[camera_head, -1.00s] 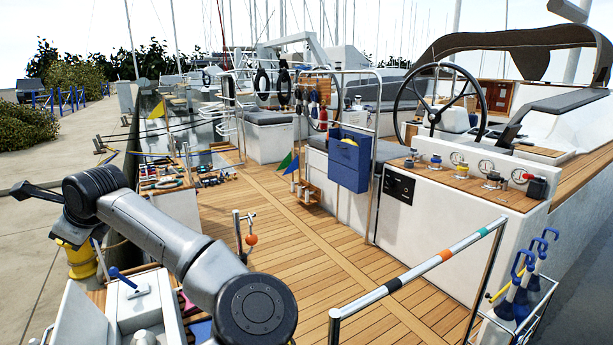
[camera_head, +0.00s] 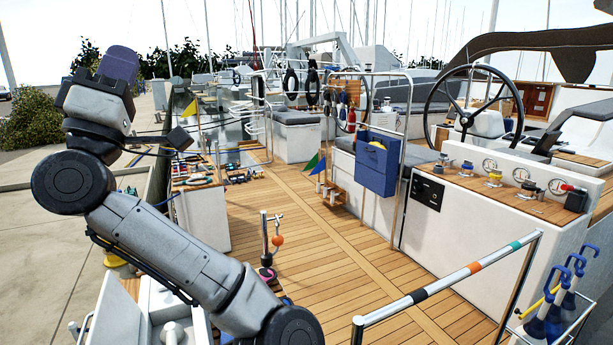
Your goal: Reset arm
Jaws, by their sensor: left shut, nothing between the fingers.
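My left arm rises from the bottom of the head view and bends at a dark round joint on the left. My left gripper (camera_head: 181,138) shows small and dark beyond that joint, in front of the dock edge and the tool bench. It is shut and empty, raised in the air and apart from the things around it. My right gripper is not in view.
A tool bench (camera_head: 205,222) with several hand tools stands just right of my left arm. A white unit (camera_head: 135,322) lies below the arm. A blue bag (camera_head: 377,165), a steering wheel (camera_head: 472,105) and a striped rail (camera_head: 450,280) stand to the right. The teak deck (camera_head: 335,235) is mostly clear.

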